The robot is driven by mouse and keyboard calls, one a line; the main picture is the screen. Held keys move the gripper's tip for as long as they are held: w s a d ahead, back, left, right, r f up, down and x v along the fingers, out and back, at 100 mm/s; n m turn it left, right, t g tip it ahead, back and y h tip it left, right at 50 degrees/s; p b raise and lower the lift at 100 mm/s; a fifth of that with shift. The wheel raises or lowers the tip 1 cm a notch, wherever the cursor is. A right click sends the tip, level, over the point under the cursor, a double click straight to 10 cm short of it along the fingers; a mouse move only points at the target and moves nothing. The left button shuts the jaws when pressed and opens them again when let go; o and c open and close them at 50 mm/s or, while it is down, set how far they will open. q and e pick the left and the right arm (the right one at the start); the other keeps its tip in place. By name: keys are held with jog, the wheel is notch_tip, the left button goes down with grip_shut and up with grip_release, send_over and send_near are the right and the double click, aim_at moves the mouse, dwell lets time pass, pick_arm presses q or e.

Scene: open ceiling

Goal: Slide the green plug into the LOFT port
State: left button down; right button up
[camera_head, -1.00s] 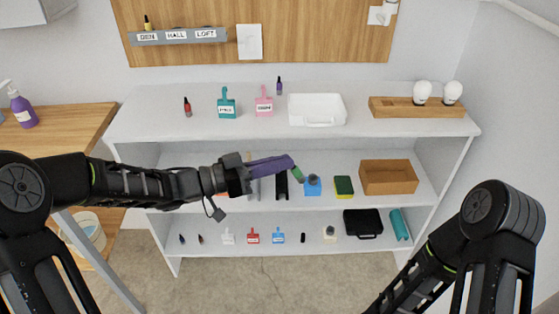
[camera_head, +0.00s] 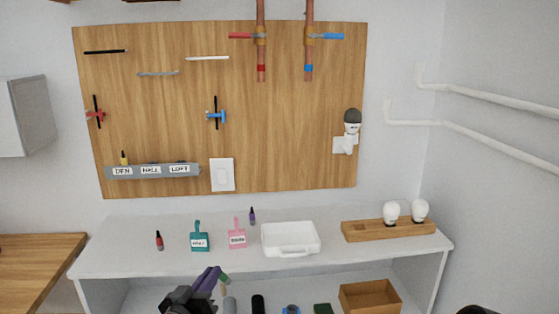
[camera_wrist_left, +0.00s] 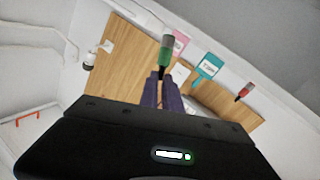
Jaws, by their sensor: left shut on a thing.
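My left gripper (camera_head: 212,282), with purple fingers, is shut on the green plug (camera_head: 224,278) low in the head view, in front of the shelf unit. In the left wrist view the green plug (camera_wrist_left: 166,52) stands out beyond the purple fingertips (camera_wrist_left: 163,85), with a greyish end. The grey port strip (camera_head: 150,172) is on the wooden board, up and left of the gripper. Its LOFT label (camera_head: 179,169) is the rightmost of three, after DEN and HALL. A yellow plug (camera_head: 124,158) stands above DEN.
A white switch plate (camera_head: 222,175) is right of the strip. Clear wall lies below the strip.

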pick_arm(q)
jog(key=s+a+f+n+y, duration=0.1)
jog(key=a+f+n+y, duration=0.2)
jog(key=f, duration=0.6)
jog(key=shift+s+a+f+t+y, duration=0.15)
jog(key=shift+s+a+t+y, duration=0.2)
jog(key=shift+y, duration=0.65)
jog(key=shift+d, duration=0.1)
jog(key=shift+w, duration=0.1)
